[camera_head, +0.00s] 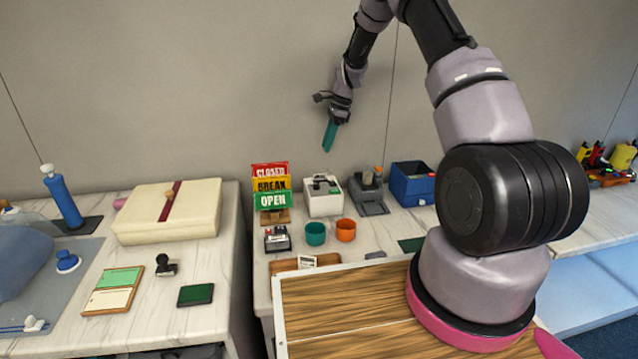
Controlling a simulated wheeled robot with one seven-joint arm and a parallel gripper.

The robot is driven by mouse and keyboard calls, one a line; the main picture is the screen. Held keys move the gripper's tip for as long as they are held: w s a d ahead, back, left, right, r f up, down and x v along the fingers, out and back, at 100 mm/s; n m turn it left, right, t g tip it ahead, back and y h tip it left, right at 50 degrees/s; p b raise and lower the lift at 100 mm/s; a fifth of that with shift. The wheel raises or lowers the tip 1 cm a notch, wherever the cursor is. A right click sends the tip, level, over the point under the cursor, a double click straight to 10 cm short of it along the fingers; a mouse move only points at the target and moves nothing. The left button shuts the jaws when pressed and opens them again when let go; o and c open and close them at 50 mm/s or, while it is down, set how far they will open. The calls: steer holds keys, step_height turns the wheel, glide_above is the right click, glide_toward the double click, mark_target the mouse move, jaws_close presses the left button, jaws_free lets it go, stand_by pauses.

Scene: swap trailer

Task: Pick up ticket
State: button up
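A small white printed slip (307,261), which looks like the ticket, lies at the brown wooden tray (284,265) on the counter's front part. My own body's wooden deck covers the area just in front of it. My gripper (329,136) is raised against the wall at the back, well above the counter and far from the slip. Its teal fingers point down and look close together, seen from the side. I cannot tell whether they are open or shut, and nothing held shows.
Behind the tray stand a black-and-grey stamp device (277,239), a teal cup (315,233), an orange cup (346,230) and a CLOSED/BREAK/OPEN sign (271,190). A white box (323,196), a grey holder (369,193) and a blue bin (411,184) line the back.

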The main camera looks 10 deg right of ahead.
steer(key=shift+d+x, duration=0.15)
steer(key=shift+x, duration=1.65)
steer(key=shift+d+x, duration=0.2)
steer(key=shift+x, duration=1.65)
steer(key=shift+d+x, duration=0.15)
steer(key=shift+x, duration=1.65)
steer(key=shift+f, duration=0.1)
jaws_close()
